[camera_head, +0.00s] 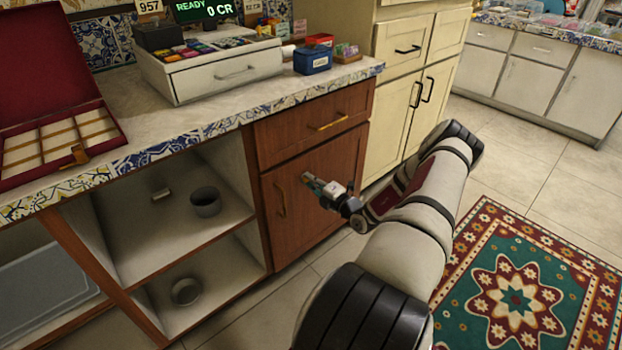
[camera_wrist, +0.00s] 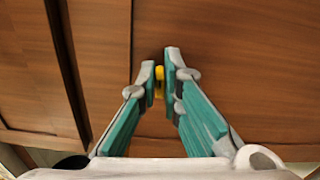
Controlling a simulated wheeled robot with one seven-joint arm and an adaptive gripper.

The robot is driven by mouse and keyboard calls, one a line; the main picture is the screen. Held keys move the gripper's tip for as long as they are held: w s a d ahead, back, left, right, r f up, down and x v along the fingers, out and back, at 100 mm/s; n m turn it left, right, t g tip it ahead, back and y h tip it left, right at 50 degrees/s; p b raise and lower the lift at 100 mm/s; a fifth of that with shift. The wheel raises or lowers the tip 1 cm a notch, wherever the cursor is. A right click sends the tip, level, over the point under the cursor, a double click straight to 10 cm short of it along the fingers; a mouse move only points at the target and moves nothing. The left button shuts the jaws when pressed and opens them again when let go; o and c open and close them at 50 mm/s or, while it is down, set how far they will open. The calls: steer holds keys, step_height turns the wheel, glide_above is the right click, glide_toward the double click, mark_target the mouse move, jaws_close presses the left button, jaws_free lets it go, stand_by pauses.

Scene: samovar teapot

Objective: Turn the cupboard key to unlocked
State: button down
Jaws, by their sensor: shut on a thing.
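The cupboard door (camera_head: 318,222) is reddish-brown wood and looks closed, below a wooden drawer. My gripper (camera_head: 308,179) is at the upper part of this door. In the wrist view my gripper (camera_wrist: 160,75) has its fingertips close together around a small yellow key (camera_wrist: 159,82), with the wooden door (camera_wrist: 230,60) right behind. The fingers are shut on the key and hide most of it. I cannot tell which way the key is turned.
A brass door handle (camera_head: 281,200) is left of my gripper, and a drawer handle (camera_head: 328,122) is above. Open shelves (camera_head: 140,222) with a grey cup (camera_head: 206,201) are to the left. Cream cabinets (camera_head: 412,85) stand to the right. A patterned rug (camera_head: 450,300) lies on the floor.

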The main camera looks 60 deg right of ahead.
steer(key=shift+f+m, duration=0.1)
steer(key=shift+m, duration=0.5)
steer(key=c, duration=1.8)
jaws_free()
steer(key=shift+o, duration=0.2)
steer(key=v, duration=1.2)
